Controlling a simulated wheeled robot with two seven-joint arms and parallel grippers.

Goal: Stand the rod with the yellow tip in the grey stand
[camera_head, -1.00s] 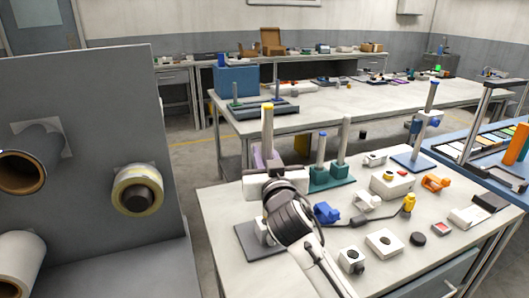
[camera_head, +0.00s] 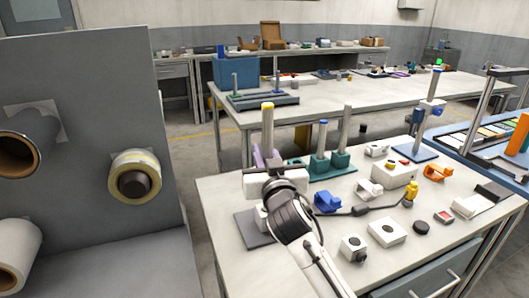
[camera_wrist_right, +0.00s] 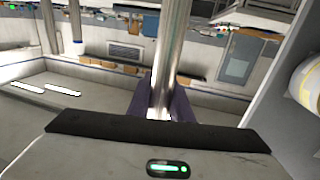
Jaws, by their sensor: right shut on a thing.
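The metal rod with the yellow tip (camera_head: 267,128) stands about upright above the front-left part of the near table in the head view. My right gripper (camera_head: 259,158) is shut on this rod; the right wrist view shows the rod (camera_wrist_right: 168,45) between its dark purple fingers (camera_wrist_right: 161,106). The grey stand (camera_head: 249,231), a flat plate with a pale block (camera_head: 261,217), lies on the table below the gripper. My gripper and wrist hide the rod's lower end and part of the stand, so I cannot tell whether they touch. My left gripper is out of view.
A teal stand (camera_head: 334,173) with two upright rods is just right of my gripper. A blue stand (camera_head: 415,151) with a rod is further right. A blue clamp (camera_head: 327,201), pale blocks and a cable lie nearby. A grey panel (camera_head: 85,100) with rolls stands left.

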